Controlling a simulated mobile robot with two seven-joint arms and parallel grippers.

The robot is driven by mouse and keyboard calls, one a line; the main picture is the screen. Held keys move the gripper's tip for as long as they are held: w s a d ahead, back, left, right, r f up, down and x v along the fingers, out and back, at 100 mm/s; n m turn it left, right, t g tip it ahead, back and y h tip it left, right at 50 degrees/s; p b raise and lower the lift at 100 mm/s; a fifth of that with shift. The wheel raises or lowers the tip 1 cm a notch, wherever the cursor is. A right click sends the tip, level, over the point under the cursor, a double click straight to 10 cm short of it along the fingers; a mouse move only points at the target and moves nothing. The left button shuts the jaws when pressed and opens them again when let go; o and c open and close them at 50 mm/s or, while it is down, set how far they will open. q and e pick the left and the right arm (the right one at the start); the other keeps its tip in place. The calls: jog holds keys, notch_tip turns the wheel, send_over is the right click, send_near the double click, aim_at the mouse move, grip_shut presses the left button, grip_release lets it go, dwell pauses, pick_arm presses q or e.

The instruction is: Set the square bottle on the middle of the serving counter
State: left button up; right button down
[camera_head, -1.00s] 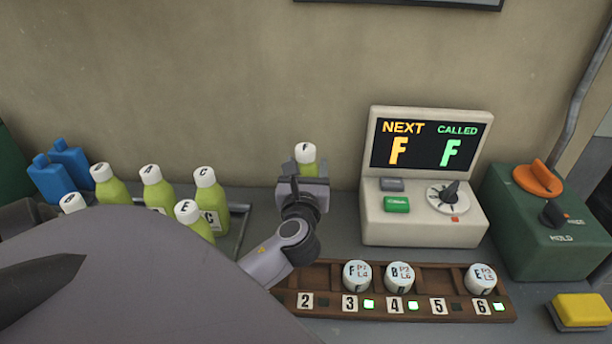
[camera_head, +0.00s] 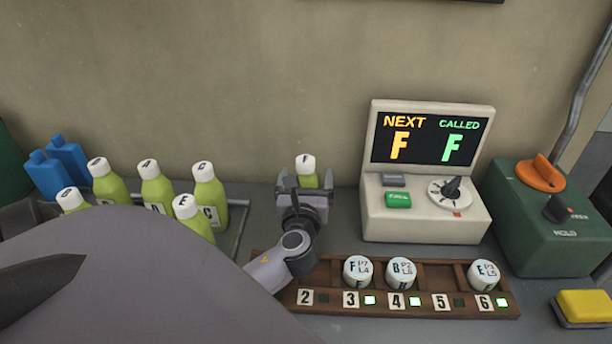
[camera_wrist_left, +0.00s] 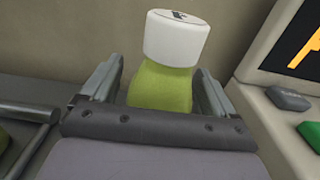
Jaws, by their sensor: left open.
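The bottle marked F (camera_head: 307,172) has a white cap and a yellow-green body. It stands upright on the counter (camera_head: 262,210) near the wall, left of the display machine. My left gripper (camera_head: 304,186) is open in front of it. In the left wrist view the bottle (camera_wrist_left: 163,88) stands between the two spread fingers of the gripper (camera_wrist_left: 160,92), with a gap at each side. Its lower part is hidden by the gripper. My right gripper is not in view.
Several capped green bottles (camera_head: 207,192) stand in a rack at left, beside blue bottles (camera_head: 66,160). The display machine (camera_head: 425,210) reads NEXT F and CALLED F. A wooden tray (camera_head: 432,275) with round tokens lies in front. A green box (camera_head: 545,225) and yellow sponge (camera_head: 583,307) are at right.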

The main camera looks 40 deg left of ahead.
pick_arm(q)
jog(key=shift+r, duration=0.15)
jog(key=v, duration=1.2)
